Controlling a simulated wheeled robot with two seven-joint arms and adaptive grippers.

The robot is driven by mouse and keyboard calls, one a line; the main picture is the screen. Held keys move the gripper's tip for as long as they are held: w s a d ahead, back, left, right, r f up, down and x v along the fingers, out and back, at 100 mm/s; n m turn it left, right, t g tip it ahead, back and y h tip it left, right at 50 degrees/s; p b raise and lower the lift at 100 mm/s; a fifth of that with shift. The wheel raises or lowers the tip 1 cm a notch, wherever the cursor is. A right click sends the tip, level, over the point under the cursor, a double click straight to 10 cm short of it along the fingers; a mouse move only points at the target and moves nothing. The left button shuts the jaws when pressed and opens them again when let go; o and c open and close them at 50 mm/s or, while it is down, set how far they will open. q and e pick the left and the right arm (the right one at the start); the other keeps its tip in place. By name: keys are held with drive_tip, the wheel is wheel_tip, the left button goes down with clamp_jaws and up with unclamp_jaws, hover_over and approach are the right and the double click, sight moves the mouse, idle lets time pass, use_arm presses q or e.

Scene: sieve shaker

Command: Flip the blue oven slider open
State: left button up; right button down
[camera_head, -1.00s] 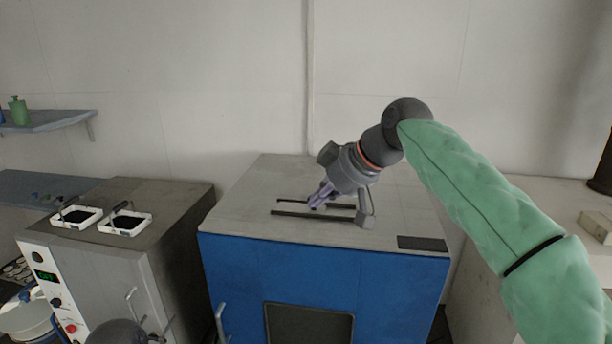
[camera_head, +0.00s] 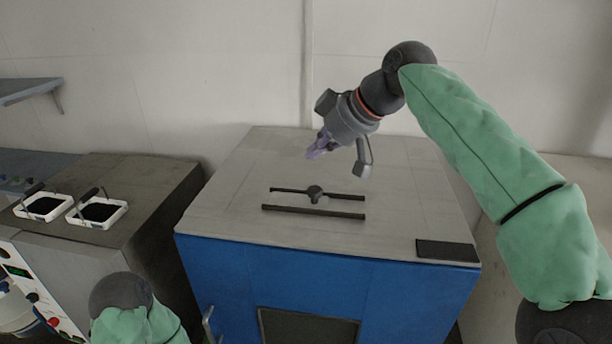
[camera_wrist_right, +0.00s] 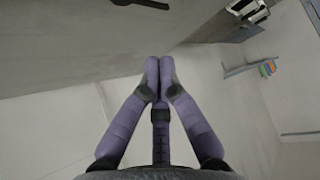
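The blue oven (camera_head: 215,270) stands in the middle of the head view with a pale grey top. Its slider (camera_head: 315,193) is a small dark knob near the middle of a thin dark rail on that top. A second dark bar (camera_head: 312,212) lies in front of it. My right gripper (camera_head: 316,153) is above and behind the slider, apart from it and holding nothing. In the right wrist view its purple fingertips (camera_wrist_right: 159,66) are together. Only part of my left arm shows at the bottom left; its gripper is out of view.
A grey oven (camera_head: 150,190) on the left carries two white trays (camera_head: 43,206) with dark contents. A dark plate (camera_head: 447,250) lies at the blue oven top's front right corner. The wall is close behind.

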hover_over(305, 200)
drive_tip(key=w+a, duration=0.3)
drive_tip(key=f, duration=0.7)
drive_tip(key=shift+s+f+p, duration=0.15)
drive_tip(key=shift+s+p, duration=0.1)
drive_tip(key=shift+p, duration=0.1)
drive_tip(key=d, duration=0.1)
drive_tip(key=s+d, duration=0.2)
drive_tip(key=shift+s+d+f, duration=0.15)
drive_tip(key=shift+s+f, duration=0.1)
drive_tip(key=shift+f, duration=0.1)
drive_tip(key=shift+w, duration=0.1)
drive_tip(key=d, duration=0.2)
drive_tip(key=s+d+b, duration=0.1)
drive_tip(key=d, duration=0.5)
drive_tip(key=shift+s+b, duration=0.3)
drive_tip(key=shift+s, duration=0.05)
drive_tip(key=shift+a, duration=0.2)
drive_tip(key=shift+d, duration=0.15)
